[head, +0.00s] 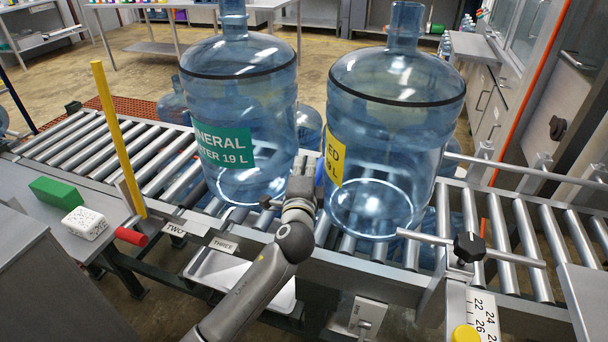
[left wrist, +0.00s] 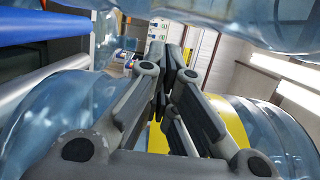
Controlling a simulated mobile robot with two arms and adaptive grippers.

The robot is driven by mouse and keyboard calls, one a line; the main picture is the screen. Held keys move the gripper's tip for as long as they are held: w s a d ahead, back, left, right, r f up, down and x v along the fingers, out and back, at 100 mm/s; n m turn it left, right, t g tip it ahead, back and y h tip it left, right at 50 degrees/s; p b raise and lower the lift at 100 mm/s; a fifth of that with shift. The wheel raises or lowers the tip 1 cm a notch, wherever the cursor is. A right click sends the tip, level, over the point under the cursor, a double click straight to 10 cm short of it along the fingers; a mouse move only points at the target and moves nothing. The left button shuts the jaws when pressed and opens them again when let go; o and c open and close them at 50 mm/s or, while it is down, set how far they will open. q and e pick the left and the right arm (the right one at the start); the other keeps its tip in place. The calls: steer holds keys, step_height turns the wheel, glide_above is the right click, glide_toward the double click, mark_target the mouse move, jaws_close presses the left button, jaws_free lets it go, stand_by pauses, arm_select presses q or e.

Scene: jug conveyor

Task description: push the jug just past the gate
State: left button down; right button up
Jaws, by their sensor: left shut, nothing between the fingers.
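Two large clear blue water jugs stand upright side by side on the roller conveyor. The left jug (head: 240,110) has a green "mineral water 19 L" label. The right jug (head: 395,120) has a yellow label, which also shows in the left wrist view (left wrist: 232,120). My left gripper (head: 303,172) is shut and empty, reaching into the narrow gap between the two jugs from the front rail. It also fills the middle of the left wrist view (left wrist: 170,65). I cannot tell whether it touches either jug. A yellow upright post (head: 118,140) stands at the conveyor's left part. My right gripper is out of view.
The conveyor rollers (head: 95,150) are bare left of the jugs. A metal bar with a black knob (head: 468,246) juts over the rollers at right. Other jugs (head: 173,103) stand behind. A green block (head: 52,192) and a white block (head: 84,223) lie on the left ledge.

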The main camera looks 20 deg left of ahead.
arm_select(q)
steer(key=shift+b+x, duration=0.7)
steer(key=shift+x, duration=1.9)
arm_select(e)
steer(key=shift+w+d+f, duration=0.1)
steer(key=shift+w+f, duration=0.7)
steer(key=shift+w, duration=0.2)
arm_select(q)
steer(key=shift+a, duration=0.15)
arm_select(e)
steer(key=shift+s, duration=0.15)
